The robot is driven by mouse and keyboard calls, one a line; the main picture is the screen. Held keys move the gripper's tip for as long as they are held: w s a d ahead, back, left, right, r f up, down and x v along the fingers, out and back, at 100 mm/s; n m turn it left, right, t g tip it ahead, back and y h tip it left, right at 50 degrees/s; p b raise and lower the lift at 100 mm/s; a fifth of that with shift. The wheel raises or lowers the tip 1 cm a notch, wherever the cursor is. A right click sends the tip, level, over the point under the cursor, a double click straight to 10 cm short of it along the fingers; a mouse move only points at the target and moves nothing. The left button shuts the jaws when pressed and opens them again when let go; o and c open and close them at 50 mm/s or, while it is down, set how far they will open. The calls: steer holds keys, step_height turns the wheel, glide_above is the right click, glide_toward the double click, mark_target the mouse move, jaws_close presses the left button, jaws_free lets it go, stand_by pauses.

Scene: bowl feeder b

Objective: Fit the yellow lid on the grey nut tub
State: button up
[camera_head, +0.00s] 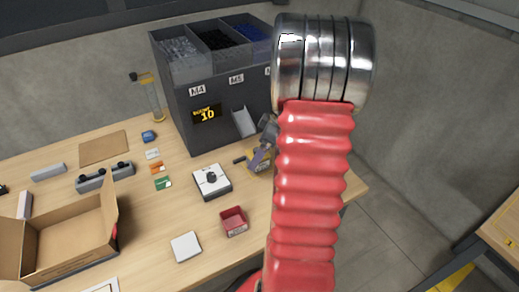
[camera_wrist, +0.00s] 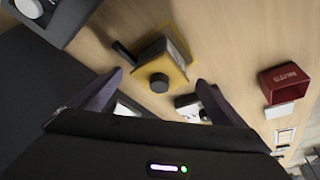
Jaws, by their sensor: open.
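A yellow piece (camera_wrist: 172,72) with a dark round knob and a black stub at one side lies on the table in the wrist view, just beyond my fingertips. Grey and pale surfaces show beside its yellow parts; I cannot tell whether these are the grey tub or whether lid and tub are joined. In the head view the yellow piece (camera_head: 254,167) is partly hidden by my gripper (camera_head: 265,138), near the dispenser's chute.
The dark bin dispenser (camera_head: 185,95) stands behind. A red tub (camera_head: 234,222), a white device with a black knob (camera_head: 211,182) and a white plate (camera_head: 186,246) are nearby. An open cardboard box (camera_head: 70,250) is at left. The table's right edge is close.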

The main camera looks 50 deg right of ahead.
steer(key=shift+r, duration=0.15)
steer(key=v, duration=1.1)
steer(key=shift+s+r, duration=0.2)
steer(key=shift+r, duration=0.2)
steer(key=w+a+r+m+h, duration=0.1)
steer(key=a+r, duration=0.2)
steer(key=a, duration=0.6)
steer(key=w+a+r+m, duration=0.1)
steer(key=a+r, duration=0.2)
steer(key=a, duration=0.7)
steer(key=s+a+m, duration=0.1)
steer(key=s+a, duration=0.3)
steer(key=a, duration=0.5)
steer(key=s+a+m+t+h, duration=0.1)
steer(key=s+a+m, duration=0.1)
steer(key=s+a, duration=0.3)
steer(key=a+r, duration=0.1)
steer(key=a, duration=0.3)
steer(key=shift+s+t, duration=0.2)
steer(key=shift+t, duration=0.1)
